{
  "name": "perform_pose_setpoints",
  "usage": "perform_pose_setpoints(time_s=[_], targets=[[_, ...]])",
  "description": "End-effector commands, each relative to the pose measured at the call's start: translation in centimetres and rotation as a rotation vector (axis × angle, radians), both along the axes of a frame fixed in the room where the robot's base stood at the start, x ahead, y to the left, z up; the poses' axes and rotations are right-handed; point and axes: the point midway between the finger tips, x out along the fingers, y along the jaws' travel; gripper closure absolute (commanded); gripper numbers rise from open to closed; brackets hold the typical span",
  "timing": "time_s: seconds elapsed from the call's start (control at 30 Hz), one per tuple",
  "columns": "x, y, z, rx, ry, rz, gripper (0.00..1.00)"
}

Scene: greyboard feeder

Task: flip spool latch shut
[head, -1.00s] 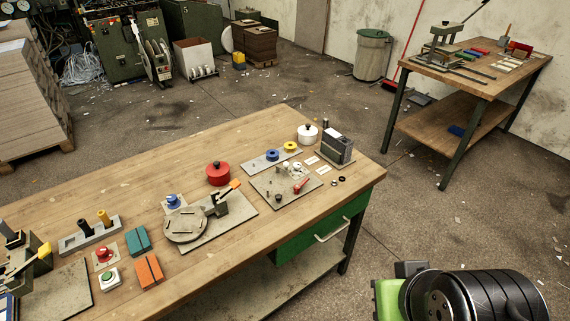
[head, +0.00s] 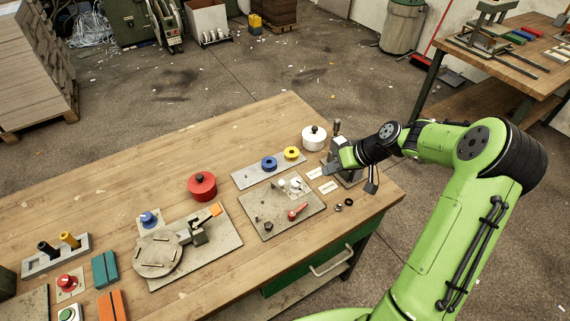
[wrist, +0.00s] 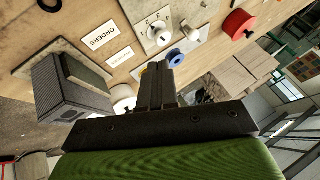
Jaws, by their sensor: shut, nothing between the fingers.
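A plate (head: 268,226) carries a small red-handled lever (head: 298,211) and a pale knob (head: 295,185). Left of it, another plate (head: 228,240) carries a round slotted disc (head: 158,254) and an orange-tipped lever (head: 214,211), which slants upward. I cannot tell which lever is the spool latch. Blue (head: 269,163) and yellow (head: 291,153) spools sit on a grey strip (head: 243,178). My gripper (head: 329,171) is at the right end of the bench, above the white labels and apart from both levers. Its fingers (wrist: 157,72) are shut and empty in the wrist view.
A dark box (wrist: 72,88) stands close to my gripper, partly hidden by it in the head view. Small black rings (head: 344,204) lie near the right edge. Bare wood lies toward the back left.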

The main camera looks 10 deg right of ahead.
Motion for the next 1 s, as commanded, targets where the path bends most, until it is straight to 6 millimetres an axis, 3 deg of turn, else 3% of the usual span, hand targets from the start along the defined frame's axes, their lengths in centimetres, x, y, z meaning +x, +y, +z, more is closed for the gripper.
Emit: perform_pose_setpoints(time_s=[0.47, 0.9, 1.0], targets=[[0.5, 0.2, -1.0, 0.017, -0.010, -0.003, 1.00], [4.1, 5.0, -8.2, 0.019, -0.007, -0.002, 1.00], [4.1, 6.8, -7.6, 0.016, -0.009, 0.000, 1.00]])
